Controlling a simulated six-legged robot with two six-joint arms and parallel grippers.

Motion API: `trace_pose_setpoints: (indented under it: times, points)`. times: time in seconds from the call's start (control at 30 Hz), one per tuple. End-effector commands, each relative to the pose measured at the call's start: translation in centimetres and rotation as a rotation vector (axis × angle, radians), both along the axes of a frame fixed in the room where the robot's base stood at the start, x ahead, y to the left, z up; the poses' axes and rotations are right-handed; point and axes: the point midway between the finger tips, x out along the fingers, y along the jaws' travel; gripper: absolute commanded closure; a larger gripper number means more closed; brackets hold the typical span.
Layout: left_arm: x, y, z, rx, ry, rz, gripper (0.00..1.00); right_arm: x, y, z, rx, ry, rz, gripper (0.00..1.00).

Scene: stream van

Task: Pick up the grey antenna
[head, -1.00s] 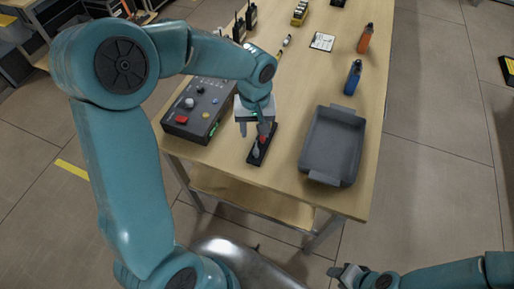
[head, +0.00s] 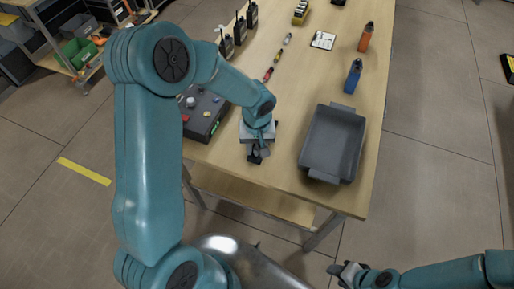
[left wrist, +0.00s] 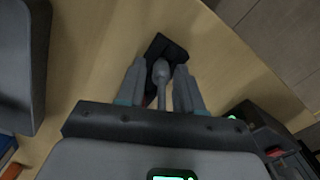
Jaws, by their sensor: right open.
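The grey antenna (left wrist: 161,72) shows in the left wrist view as a rounded grey tip on a thin stem, over a black base (left wrist: 165,48). My left gripper (left wrist: 160,88) is open, with one finger on each side of the antenna and a gap to both. In the head view my left gripper (head: 258,150) is over the black base (head: 255,159) near the table's front edge, and hides the antenna. A bit of red shows beside the stem in the wrist view. My right gripper (head: 347,271) is open and empty, low in the head view, away from the table.
A grey bin (head: 334,145) stands right of my left gripper. A dark control box (head: 203,115) with knobs is on the left. Blue (head: 353,77) and orange (head: 366,37) bottles, radios (head: 239,30) and small coloured items (head: 270,71) stand farther back.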

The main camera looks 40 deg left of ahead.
Motion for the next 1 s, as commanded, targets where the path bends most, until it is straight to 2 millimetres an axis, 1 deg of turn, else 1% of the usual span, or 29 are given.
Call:
trace_pose_setpoints:
  times: [0.03,0.07,0.1,0.47,0.57,0.63,0.77,0.87,0.97,1.0]
  points:
    - [0.0,0.0,0.0,0.0,0.0,0.0,0.83,0.0,0.0,0.0,0.0,0.0,0.0,0.57]
    - [0.0,0.0,0.0,0.0,0.0,0.0,0.92,0.0,0.0,0.0,0.0,0.0,0.0,0.57]
    - [0.0,0.0,0.0,0.0,0.0,0.0,1.0,0.0,0.0,0.0,0.0,0.0,0.0,0.57]
    - [0.0,0.0,0.1,0.0,0.0,0.0,1.0,0.0,0.0,0.0,0.0,0.0,0.0,0.57]
    - [0.0,0.0,0.5,0.001,-0.002,0.0,1.0,0.0,0.0,0.0,0.0,0.0,0.0,0.57]
    - [0.1,0.0,1.1,0.002,-0.002,-0.001,1.0,0.0,0.0,0.0,0.0,0.0,0.0,0.57]
    - [0.1,0.0,3.2,0.001,-0.006,0.0,1.0,0.0,0.0,-0.1,0.0,0.0,0.0,0.57]
    - [0.1,0.0,5.9,0.001,-0.008,0.0,1.0,0.0,0.0,-0.1,0.0,0.0,0.0,0.57]
    - [0.2,0.0,9.1,0.001,-0.009,0.0,1.0,0.0,0.0,-0.2,0.0,0.0,0.0,0.57]
    - [0.2,0.0,10.4,0.001,-0.01,0.0,1.0,0.0,0.0,-0.2,0.0,0.0,0.0,0.57]
